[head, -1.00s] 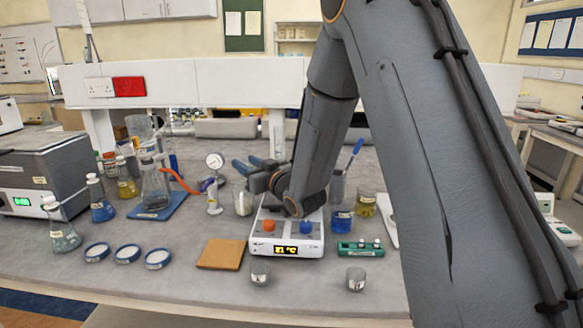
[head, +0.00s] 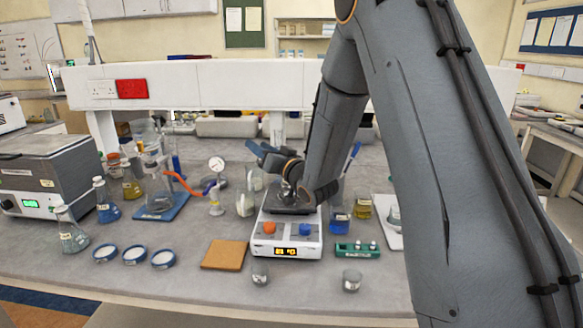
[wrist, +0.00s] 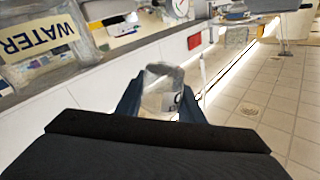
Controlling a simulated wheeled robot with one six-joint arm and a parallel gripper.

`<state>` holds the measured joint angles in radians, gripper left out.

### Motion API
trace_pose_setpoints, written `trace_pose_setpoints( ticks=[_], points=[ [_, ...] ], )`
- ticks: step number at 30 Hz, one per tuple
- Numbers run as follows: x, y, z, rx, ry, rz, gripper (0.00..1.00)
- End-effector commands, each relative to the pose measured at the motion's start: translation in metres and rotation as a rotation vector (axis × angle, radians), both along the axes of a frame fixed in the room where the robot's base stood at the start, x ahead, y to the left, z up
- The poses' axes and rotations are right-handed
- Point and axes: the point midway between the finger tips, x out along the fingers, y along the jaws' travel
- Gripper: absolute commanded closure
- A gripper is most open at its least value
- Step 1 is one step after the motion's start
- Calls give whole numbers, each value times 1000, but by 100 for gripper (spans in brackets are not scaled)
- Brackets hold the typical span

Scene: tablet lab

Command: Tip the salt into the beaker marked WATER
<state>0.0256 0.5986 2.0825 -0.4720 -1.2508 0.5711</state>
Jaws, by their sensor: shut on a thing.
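In the wrist view, my gripper (wrist: 162,92) is shut on a small clear glass vessel (wrist: 164,76) with a partly visible label. Pale material shows inside it; I cannot tell for sure that it is salt. The beaker marked WATER (wrist: 38,48) stands at the upper left of that view, apart from the held vessel, its lettering slanted. In the head view, my gripper (head: 263,155) is above the back of the white hotplate (head: 287,242). The held vessel is mostly hidden there, and I cannot single out the WATER lettering.
A glass beaker with pale contents (head: 245,204) stands left of the hotplate. Blue (head: 339,210) and yellow (head: 363,208) beakers and a green rack (head: 357,249) are at its right. A flask stands on a blue base.

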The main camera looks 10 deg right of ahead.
Motion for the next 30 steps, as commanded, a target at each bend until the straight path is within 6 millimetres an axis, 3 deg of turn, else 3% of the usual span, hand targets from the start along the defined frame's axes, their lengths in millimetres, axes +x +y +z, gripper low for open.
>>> trace_pose_setpoints(
  ticks=[7, 16, 30],
  points=[
    [2, -15, 20, 121, 21, -2, 86],
    [6, -33, 23, 269, 47, -2, 86],
    [7, -40, 29, 500, 90, 0, 86]
  ],
)
